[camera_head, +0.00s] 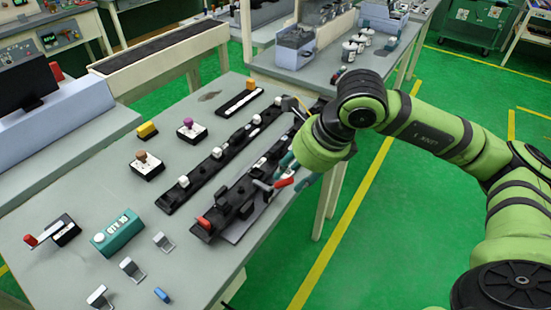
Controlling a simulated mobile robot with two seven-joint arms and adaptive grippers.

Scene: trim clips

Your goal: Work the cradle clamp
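A long black cradle (226,213) lies along the right edge of the grey table. A red clamp part (204,223) sits at its near end. A red handle (284,183) projects from the cradle's right side, close to my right gripper. My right gripper (291,172) points down at the cradle's right side. Its fingers are small and partly hidden by my wrist, so I cannot tell whether they are open or whether they touch the red handle. My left gripper is not in view.
A second black rail (192,187) with white clips lies left of the cradle. A red-handled lever (42,235), a teal button box (117,232), several metal brackets (132,269) and a blue block (161,295) stand at the near left. Knobbed boxes (147,167) stand farther back.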

